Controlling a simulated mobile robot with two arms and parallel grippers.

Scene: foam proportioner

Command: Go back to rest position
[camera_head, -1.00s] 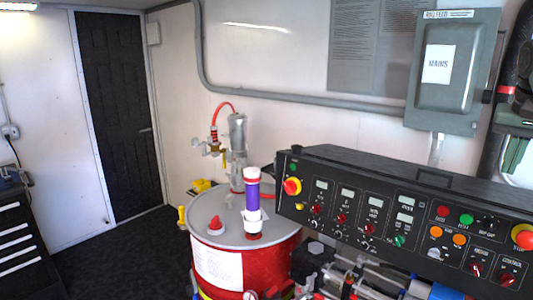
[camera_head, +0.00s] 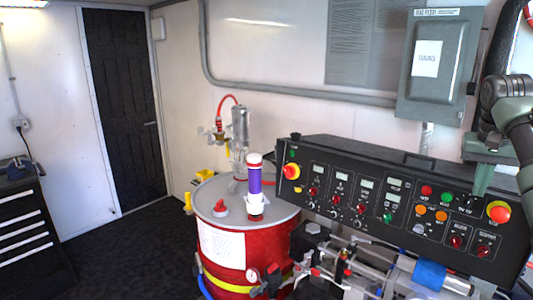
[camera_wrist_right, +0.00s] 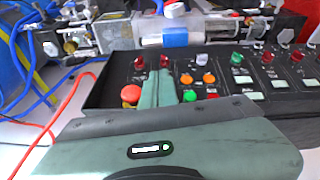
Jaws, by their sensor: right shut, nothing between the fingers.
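My right gripper (camera_head: 480,192) has grey-green fingers that point down in front of the right end of the black control panel (camera_head: 345,157). Its fingers are together, with nothing between them. In the right wrist view the closed fingers (camera_wrist_right: 158,88) lie over the panel, between the red emergency knob (camera_wrist_right: 131,94) and the green button (camera_wrist_right: 190,96). I cannot tell whether they touch the panel. My left gripper is in neither view.
A red drum (camera_head: 228,250) with a grey lid stands left of the panel, a purple-banded pump tube (camera_head: 254,185) on it. Pipes and a blue-wrapped cylinder (camera_head: 429,274) lie below the panel. A grey mains box (camera_head: 434,65) hangs above. Dark floor (camera_head: 125,245) is open at left.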

